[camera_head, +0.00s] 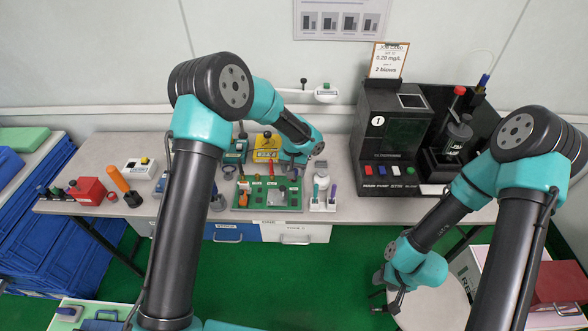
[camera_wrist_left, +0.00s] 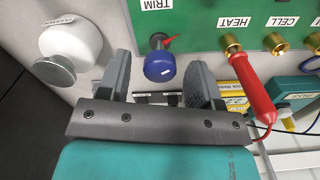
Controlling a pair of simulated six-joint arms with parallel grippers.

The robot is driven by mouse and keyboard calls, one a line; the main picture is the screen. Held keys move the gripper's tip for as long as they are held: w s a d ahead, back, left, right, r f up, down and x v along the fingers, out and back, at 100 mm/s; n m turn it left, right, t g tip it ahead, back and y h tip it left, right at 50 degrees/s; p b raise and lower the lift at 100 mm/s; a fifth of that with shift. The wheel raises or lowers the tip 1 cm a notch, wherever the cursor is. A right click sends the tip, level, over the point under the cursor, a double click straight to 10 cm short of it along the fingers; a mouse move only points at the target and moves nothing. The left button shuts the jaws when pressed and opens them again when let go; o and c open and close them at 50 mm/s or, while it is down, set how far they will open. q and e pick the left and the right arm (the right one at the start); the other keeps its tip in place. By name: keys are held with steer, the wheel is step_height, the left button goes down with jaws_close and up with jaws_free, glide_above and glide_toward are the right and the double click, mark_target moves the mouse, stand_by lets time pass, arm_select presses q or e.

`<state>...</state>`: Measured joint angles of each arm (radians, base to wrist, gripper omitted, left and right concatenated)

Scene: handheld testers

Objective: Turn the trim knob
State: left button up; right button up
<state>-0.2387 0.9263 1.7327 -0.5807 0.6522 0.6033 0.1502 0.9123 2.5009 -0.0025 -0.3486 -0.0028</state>
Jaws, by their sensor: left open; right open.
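The blue trim knob (camera_wrist_left: 160,67) with a red pointer stands on the green panel (camera_wrist_left: 205,20), below a label reading TRIM, upside down in the left wrist view. My left gripper (camera_wrist_left: 161,68) is open, its two fingers on either side of the knob with gaps visible; I cannot tell how far above the knob they are. In the head view the panel (camera_head: 242,208) lies on the bench, and my left arm hides the knob and left fingertips. My right gripper (camera_head: 388,299) is open and empty, low at the right over a round pale stool (camera_head: 435,308).
In the left wrist view, a red probe (camera_wrist_left: 254,88) stands in the HEAT socket, right of the knob, and a white bottle (camera_wrist_left: 72,47) stands left. A black analyser (camera_head: 395,140) fills the bench's right. An orange-handled tool (camera_head: 118,180) stands at the left.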

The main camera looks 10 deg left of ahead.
arm_select(q)
steer(key=c, duration=0.9)
steer(key=shift+m, duration=2.9)
steer(key=o, duration=0.9)
steer(key=shift+r, duration=0.15)
